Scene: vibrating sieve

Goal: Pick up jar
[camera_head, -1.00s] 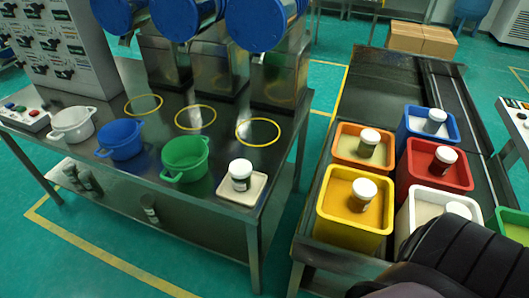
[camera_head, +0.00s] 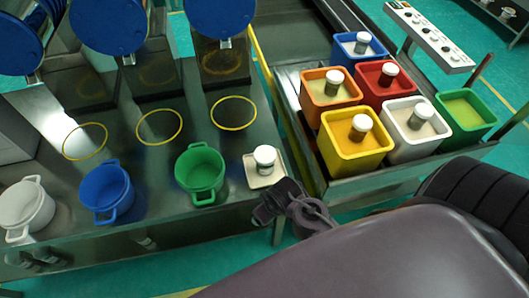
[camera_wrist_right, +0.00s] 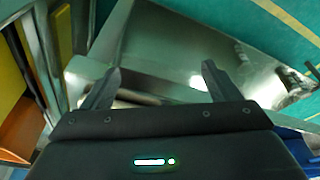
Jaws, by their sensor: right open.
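A jar (camera_head: 264,158) with a white lid stands upright on a small white square tray (camera_head: 253,182) at the table's right edge. Other white-lidded jars stand in coloured bins, including one in the yellow bin (camera_head: 342,158) and one in the white bin (camera_head: 402,144). My right gripper (camera_head: 283,203) is just in front of the tray in the head view, apart from the jar. In the right wrist view its fingers (camera_wrist_right: 161,70) are spread with nothing between them. No jar is clearly visible there. My left gripper is out of view.
Green (camera_head: 201,172), blue (camera_head: 106,191) and white (camera_head: 27,209) pots stand left of the tray. Yellow rings (camera_head: 234,113) mark the table behind them. Orange (camera_head: 314,98), red (camera_head: 365,92), blue (camera_head: 345,54) and green (camera_head: 468,120) bins crowd the right side. A gap separates table and bin stand.

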